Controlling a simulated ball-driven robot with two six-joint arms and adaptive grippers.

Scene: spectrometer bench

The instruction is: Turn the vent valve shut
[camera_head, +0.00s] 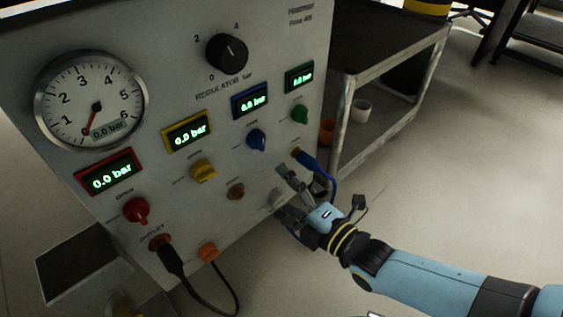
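The grey control panel (185,95) fills the left and middle of the head view. A small pale knob (276,198) sits low on its right part, partly hidden by my gripper; it may be the vent valve, but I cannot read a label. My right gripper (281,193) has its fingers apart, one above and one below the pale knob. I cannot tell whether they touch it. My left gripper is not in view. The dial gauge (91,100) and the red display (110,171) read 0.0 bar.
Red (136,210), yellow (203,171), blue (256,139) and green (299,113) knobs sit under displays. A blue cable (331,183) hangs close to my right gripper. A black cable (175,263) loops below.

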